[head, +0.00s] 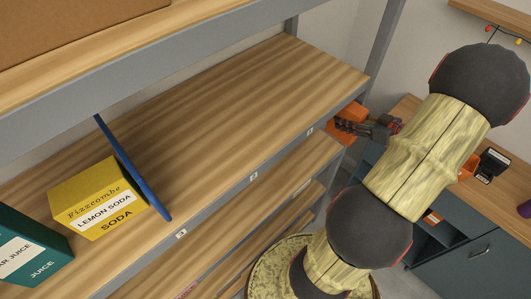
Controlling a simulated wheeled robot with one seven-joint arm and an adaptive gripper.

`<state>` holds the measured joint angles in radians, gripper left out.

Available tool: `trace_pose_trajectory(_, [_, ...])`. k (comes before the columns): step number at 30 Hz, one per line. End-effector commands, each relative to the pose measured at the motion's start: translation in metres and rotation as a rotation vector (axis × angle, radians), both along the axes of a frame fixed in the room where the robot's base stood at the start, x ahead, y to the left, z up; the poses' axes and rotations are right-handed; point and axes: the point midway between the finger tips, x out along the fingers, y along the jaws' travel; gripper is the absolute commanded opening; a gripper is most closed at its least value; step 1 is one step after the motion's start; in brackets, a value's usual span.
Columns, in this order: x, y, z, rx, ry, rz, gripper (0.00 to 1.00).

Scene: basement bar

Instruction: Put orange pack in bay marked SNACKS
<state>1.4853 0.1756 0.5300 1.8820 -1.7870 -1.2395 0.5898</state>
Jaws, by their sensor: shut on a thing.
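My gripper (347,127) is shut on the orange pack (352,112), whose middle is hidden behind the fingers. The pack is held at the right end of the shelf unit, by the front edge of the wooden shelf (240,105). I cannot tell whether it touches the shelf edge. Small white tags on that edge seem to carry single numbers, such as the one near the middle (253,177). No sign reading SNACKS is legible. The shelf is bare from the blue divider (133,168) to its right end.
Left of the divider stand a yellow lemon soda box (97,198) and a teal juice box (30,250). A cardboard box (70,25) sits on the upper shelf (180,32). Lower shelves lie underneath. At right a wooden counter (510,200) holds a dark card-reader-like device (491,165).

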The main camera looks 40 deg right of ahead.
Motion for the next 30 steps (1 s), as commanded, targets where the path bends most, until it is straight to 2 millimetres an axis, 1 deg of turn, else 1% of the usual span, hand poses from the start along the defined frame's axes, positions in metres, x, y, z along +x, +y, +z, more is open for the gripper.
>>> trace_pose_trajectory(3, [-0.001, 0.000, 0.010, -0.018, -0.002, 0.006, 0.04])
trace_pose_trajectory(5, [0.001, 0.005, 0.017, -0.023, -0.003, 0.011, 0.04])
trace_pose_trajectory(8, [0.004, 0.026, 0.025, -0.015, -0.005, 0.014, 0.04])
trace_pose_trajectory(11, [0.007, 0.057, 0.029, 0.004, -0.008, 0.011, 0.04])
trace_pose_trajectory(12, [0.007, 0.071, 0.028, 0.011, -0.008, 0.010, 0.04])
trace_pose_trajectory(14, [0.007, 0.093, 0.027, 0.017, -0.009, 0.006, 0.04])
trace_pose_trajectory(15, [0.006, 0.106, 0.026, 0.022, -0.008, 0.004, 0.04])
trace_pose_trajectory(18, [0.004, 0.137, 0.018, 0.031, -0.005, -0.001, 0.04])
trace_pose_trajectory(21, [0.002, 0.160, 0.010, 0.037, -0.002, -0.006, 0.04])
trace_pose_trajectory(25, [-0.001, 0.174, 0.000, 0.031, 0.005, -0.010, 0.04])
trace_pose_trajectory(28, [0.003, 0.169, -0.003, 0.003, 0.004, -0.004, 0.04])
trace_pose_trajectory(30, [0.010, 0.163, -0.008, -0.001, 0.004, 0.000, 0.04])
